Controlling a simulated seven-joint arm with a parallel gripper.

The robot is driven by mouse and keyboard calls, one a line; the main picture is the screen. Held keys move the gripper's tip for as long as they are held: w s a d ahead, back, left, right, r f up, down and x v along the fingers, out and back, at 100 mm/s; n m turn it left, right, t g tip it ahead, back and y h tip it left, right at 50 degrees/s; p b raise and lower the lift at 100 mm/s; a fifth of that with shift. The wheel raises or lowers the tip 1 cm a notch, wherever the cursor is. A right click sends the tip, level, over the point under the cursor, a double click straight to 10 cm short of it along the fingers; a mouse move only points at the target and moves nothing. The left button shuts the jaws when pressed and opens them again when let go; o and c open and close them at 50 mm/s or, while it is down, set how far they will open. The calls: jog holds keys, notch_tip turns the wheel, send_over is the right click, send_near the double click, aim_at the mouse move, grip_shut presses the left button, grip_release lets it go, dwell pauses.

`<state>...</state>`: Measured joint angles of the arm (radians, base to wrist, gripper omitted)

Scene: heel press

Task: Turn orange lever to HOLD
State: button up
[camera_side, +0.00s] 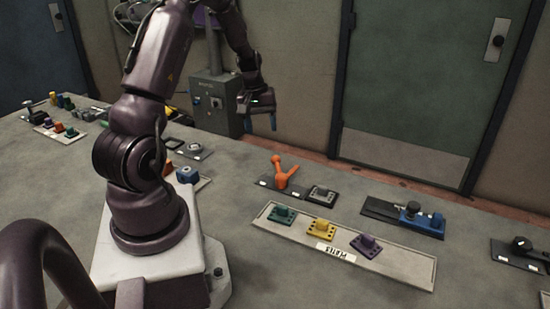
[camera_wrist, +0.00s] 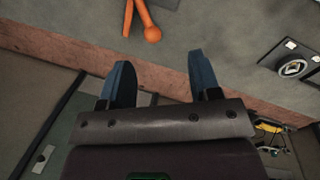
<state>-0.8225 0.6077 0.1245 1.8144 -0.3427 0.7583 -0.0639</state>
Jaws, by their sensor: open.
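The orange lever (camera_side: 281,172) stands on a small dark base plate (camera_side: 268,184) near the far edge of the table, with its arm tilted up to the left in the side view. Small white labels sit on the plate, but their words are too small to read. In the wrist view the lever (camera_wrist: 151,30) shows at the top, cut off by the frame edge. My gripper (camera_side: 273,122) is above and behind the lever, near the table's far edge, apart from it. In the wrist view its two blue fingers (camera_wrist: 163,82) are spread with nothing between them.
A tray marked PLATES (camera_side: 350,250) holds green, yellow and purple pieces in front of the lever. A grey block fixture (camera_side: 321,194) stands just right of the lever. A blue clamp-like fixture (camera_side: 411,217) is farther right. Bare table lies left of the tray.

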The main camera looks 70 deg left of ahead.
aim_at(275, 156)
jog(key=shift+n+t+y, duration=0.3)
jog(key=shift+t, duration=0.1)
jog(key=w+f, duration=0.1)
jog(key=f, duration=0.3)
jog(key=w+f, duration=0.1)
jog(key=f, duration=0.3)
jog(key=w+f, duration=0.2)
jog(key=f, duration=0.2)
jog(key=shift+a, duration=0.4)
grip_shut()
